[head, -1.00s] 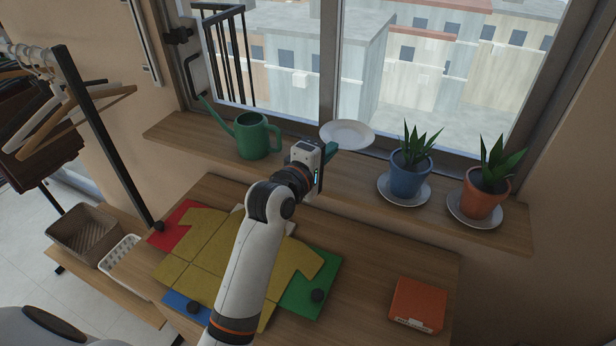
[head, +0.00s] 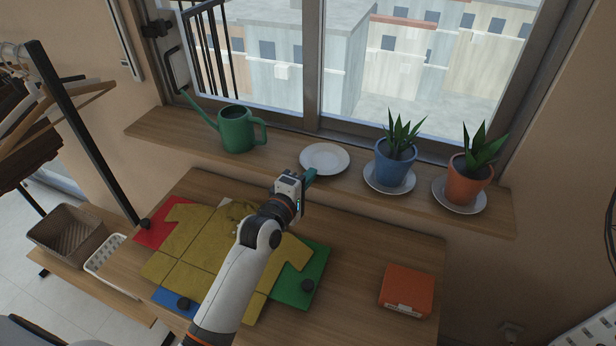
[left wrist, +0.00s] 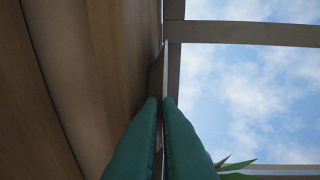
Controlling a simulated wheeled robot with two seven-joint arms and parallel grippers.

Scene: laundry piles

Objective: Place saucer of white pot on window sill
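The empty white saucer (head: 324,157) lies level over the wooden window sill (head: 290,150), between the watering can and the blue pot. My left gripper (head: 309,176) is at its near edge, shut on its rim. In the left wrist view the two green fingers (left wrist: 163,125) are close together with the saucer (left wrist: 166,75) edge-on between them. The saucer looks very low over the sill or resting on it; I cannot tell which. No white pot shows. My right gripper is not in view.
A green watering can (head: 237,130) stands left of the saucer. A blue pot (head: 395,165) and an orange pot (head: 468,181), both on saucers, stand to the right. Below is a table (head: 345,290) with a yellow shirt (head: 190,240) and an orange box (head: 407,290).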

